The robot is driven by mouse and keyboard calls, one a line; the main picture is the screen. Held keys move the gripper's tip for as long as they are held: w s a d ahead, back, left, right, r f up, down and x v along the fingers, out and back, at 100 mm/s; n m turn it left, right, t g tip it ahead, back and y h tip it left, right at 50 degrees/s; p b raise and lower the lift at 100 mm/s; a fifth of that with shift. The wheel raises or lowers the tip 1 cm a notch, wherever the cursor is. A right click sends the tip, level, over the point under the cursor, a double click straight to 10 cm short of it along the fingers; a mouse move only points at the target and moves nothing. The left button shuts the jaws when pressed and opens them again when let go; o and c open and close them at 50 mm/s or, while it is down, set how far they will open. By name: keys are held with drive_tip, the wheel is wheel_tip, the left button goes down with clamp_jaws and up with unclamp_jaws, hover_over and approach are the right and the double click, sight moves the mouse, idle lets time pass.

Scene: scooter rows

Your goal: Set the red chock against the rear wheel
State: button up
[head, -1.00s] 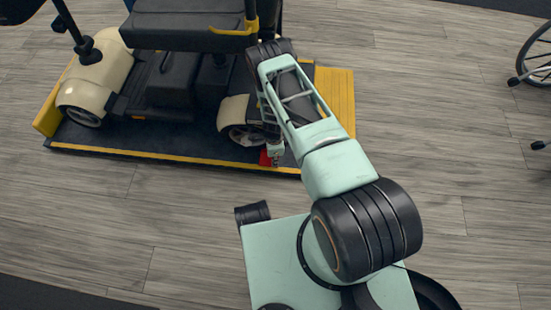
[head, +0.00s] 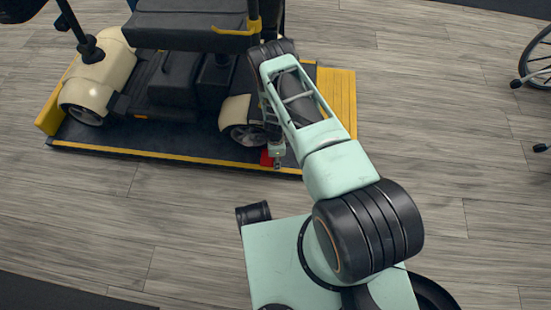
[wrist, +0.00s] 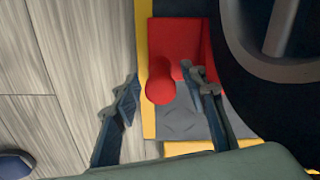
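The red chock (wrist: 180,35) lies on the dark platform, over its yellow edge strip, with a round red knob (wrist: 160,82) standing up from it. Its raised right side is close against the dark rear wheel (wrist: 240,65) in the wrist view; I cannot tell if they touch. In the head view the chock (head: 266,158) shows small beside the rear wheel (head: 246,135), partly hidden by my gripper (head: 277,158). My gripper (wrist: 160,88) is open. Its left finger is clear of the knob and its right finger is close to the knob's right side.
A scooter with a black seat (head: 190,30) and cream fenders stands on the yellow-edged platform (head: 170,155). A yellow ramp (head: 337,95) is at the platform's right. Part of a wheelchair (head: 538,55) shows at the far right. The wooden floor in front is clear.

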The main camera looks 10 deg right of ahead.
wheel_tip(320, 180, up, 12)
idle(0.6)
